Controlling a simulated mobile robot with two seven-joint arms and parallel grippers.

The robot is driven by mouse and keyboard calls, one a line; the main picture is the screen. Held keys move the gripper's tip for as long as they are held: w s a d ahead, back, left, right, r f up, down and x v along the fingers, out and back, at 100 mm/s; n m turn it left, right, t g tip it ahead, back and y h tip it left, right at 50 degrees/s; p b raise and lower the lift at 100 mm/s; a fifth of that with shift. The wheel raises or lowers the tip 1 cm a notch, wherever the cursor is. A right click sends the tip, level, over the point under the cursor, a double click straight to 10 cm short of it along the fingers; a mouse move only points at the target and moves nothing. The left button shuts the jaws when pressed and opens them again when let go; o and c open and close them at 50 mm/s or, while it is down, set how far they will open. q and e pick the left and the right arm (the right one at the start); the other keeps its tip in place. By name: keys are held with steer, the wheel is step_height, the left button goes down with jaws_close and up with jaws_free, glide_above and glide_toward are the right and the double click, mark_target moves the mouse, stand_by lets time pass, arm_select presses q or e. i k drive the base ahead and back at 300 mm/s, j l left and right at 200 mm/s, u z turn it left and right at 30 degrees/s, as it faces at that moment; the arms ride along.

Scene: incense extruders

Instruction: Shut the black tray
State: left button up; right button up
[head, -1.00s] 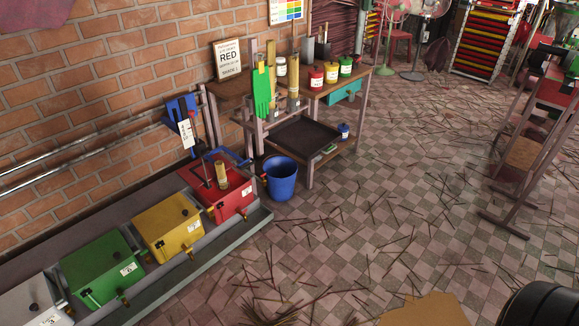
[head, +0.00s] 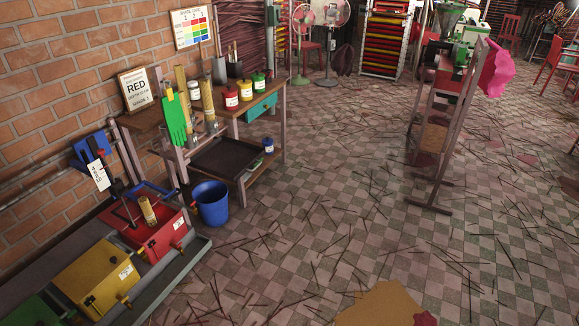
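A dark, shallow tray-like surface (head: 226,158) sits on the lower level of the wooden workbench (head: 285,100), left of centre. A tall rack (head: 386,42) at the back holds stacked flat trays with red, orange and yellow edges. It is too small to tell whether one of its trays is black or pulled out. Neither of my grippers is in view.
A blue bucket (head: 211,204) stands before the bench, beside the red (head: 160,236) and yellow (head: 98,277) boxes. A wooden frame (head: 440,150) stands right of centre. Two fans (head: 333,14) stand at the back. The checkered floor (head: 330,170) between is open, strewn with thin sticks.

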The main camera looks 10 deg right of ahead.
mark_target(229, 158)
steer(key=i+u, duration=0.1)
steer(key=i, duration=0.35)
steer(key=i+l, duration=0.2)
steer(key=i, duration=0.25)
steer(key=j+u, duration=0.05)
